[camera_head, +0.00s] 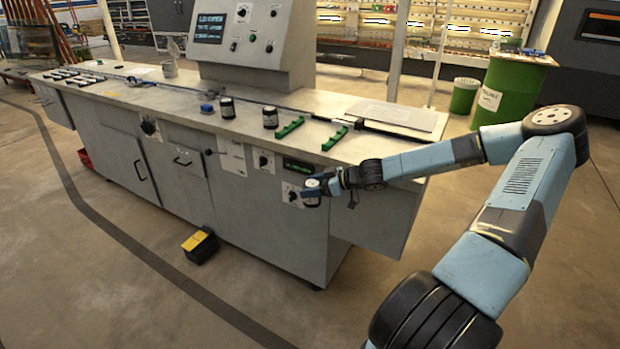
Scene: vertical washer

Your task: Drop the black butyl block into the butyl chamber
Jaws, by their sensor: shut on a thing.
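My gripper (325,186) is in front of the washer's front panel, below the worktop's near right edge. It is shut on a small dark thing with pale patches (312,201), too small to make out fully. Its look is close to two dark, pale-labelled pieces (227,108) (270,118) standing upright on the worktop. I cannot tell from its look whether it is the black butyl block. The washer (265,215) is a long grey bench with a raised control console (243,62). No opening that I can clearly make out as the butyl chamber shows.
Two green bars (290,127) (334,138) and a flat grey plate (391,116) lie on the worktop. A yellow-topped black box (201,245) stands on the floor. A green drum (507,92) stands back right. The floor in front is mostly clear.

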